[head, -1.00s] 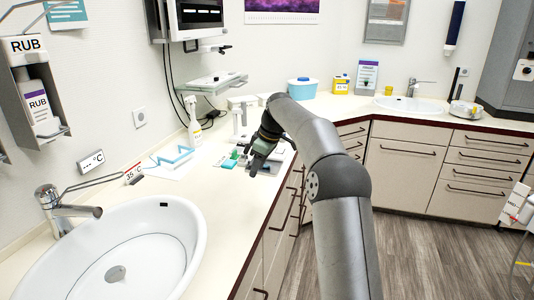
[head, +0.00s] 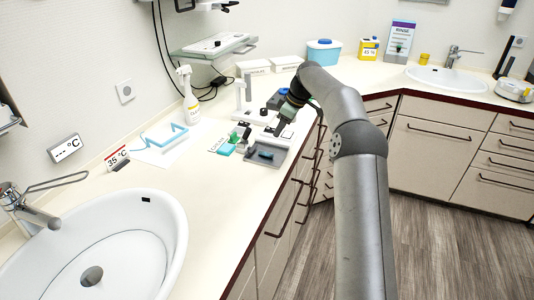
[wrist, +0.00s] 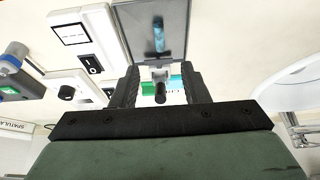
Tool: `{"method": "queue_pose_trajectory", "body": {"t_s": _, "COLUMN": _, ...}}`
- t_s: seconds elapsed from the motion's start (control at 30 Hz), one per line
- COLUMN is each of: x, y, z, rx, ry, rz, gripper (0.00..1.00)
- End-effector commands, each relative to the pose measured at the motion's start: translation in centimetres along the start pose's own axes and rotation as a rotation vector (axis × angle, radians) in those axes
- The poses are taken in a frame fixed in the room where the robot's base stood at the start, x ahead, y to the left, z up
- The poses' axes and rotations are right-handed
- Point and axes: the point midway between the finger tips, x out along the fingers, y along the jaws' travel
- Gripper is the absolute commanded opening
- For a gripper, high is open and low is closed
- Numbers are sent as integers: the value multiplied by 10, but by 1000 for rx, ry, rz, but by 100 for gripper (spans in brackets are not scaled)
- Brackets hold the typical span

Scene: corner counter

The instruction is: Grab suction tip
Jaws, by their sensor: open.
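A shallow grey tray (head: 279,162) lies near the counter's front edge. A small dark-blue and teal piece (head: 265,155) lies in it; it also shows in the wrist view (wrist: 158,36), but I cannot tell if it is the suction tip. My gripper (head: 284,124) is above the counter, behind the tray. In the wrist view its two black fingers (wrist: 160,90) stand apart. A short dark round piece (wrist: 160,93) with a white part shows between them; I see no finger touching it. Green (head: 236,138) and teal blocks (head: 227,149) stand left of the tray.
A white switched device (wrist: 80,35) is beside the tray in the wrist view. A sink (head: 110,235) is in front. Counter between sink and tray is mostly clear.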

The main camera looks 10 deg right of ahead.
Motion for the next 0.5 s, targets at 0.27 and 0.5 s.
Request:
{"method": "queue_pose_trajectory", "body": {"t_s": 0.27, "x": 53, "y": 0, "z": 0, "rx": 0, "ry": -2, "rz": -1, "gripper": 41}}
{"method": "queue_pose_trajectory", "body": {"t_s": 0.5, "x": 70, "y": 0, "z": 1, "rx": 0, "ry": -1, "rz": 0, "gripper": 41}}
